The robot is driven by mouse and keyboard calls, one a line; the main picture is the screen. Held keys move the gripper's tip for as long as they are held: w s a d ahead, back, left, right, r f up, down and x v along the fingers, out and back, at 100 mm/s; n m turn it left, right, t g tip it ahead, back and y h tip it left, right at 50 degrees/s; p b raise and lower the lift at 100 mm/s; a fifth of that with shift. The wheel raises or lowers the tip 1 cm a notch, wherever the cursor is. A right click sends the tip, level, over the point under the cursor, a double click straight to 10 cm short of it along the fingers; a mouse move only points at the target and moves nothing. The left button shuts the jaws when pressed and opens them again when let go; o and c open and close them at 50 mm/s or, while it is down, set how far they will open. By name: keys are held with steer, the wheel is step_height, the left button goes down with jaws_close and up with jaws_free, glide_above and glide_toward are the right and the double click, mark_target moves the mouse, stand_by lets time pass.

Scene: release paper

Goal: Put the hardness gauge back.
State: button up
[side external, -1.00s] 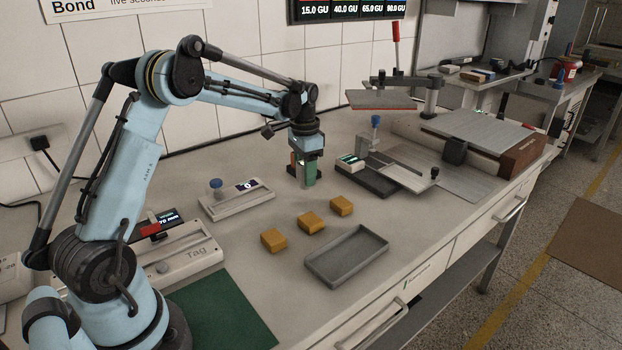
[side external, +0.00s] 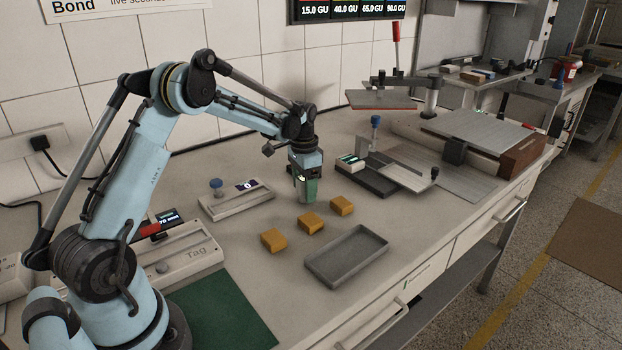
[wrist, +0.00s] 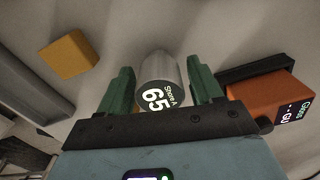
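The hardness gauge (wrist: 160,85) is a silver cylinder with a dark end display reading "65" and "Shore A". In the wrist view it stands between the two green fingers of my gripper (wrist: 162,86). Narrow gaps seem to show on both sides of it, so the fingers look open around it. In the side view my gripper (side external: 305,192) points down low over the bench, behind the orange blocks, and mostly hides the gauge.
Several orange blocks (side external: 311,223) and a grey tray (side external: 347,256) lie in front. A low device with a blue knob (side external: 237,200) is to the left. An orange gloss meter (wrist: 262,97) is close beside my right finger in the wrist view. A dark stand (side external: 367,180) is to the right.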

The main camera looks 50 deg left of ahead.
steer(key=shift+o, duration=0.2)
step_height(320, 180, up, 12)
steer(key=shift+f, duration=0.2)
steer(key=s+d+r+n+t, duration=0.1)
steer(key=s+d+r+t, duration=0.15)
steer(key=s+d, duration=0.2)
steer(key=s+d+r+t, duration=0.1)
steer(key=s+d+r, duration=0.2)
steer(key=d, duration=0.3)
steer(key=s+d+f+n+t, duration=0.1)
steer(key=s+d+f+t, duration=0.2)
steer(key=s+d, duration=0.5)
steer(key=shift+s+f+t, duration=0.35)
steer(key=shift+s+f, duration=0.55)
steer(key=shift+s, duration=0.05)
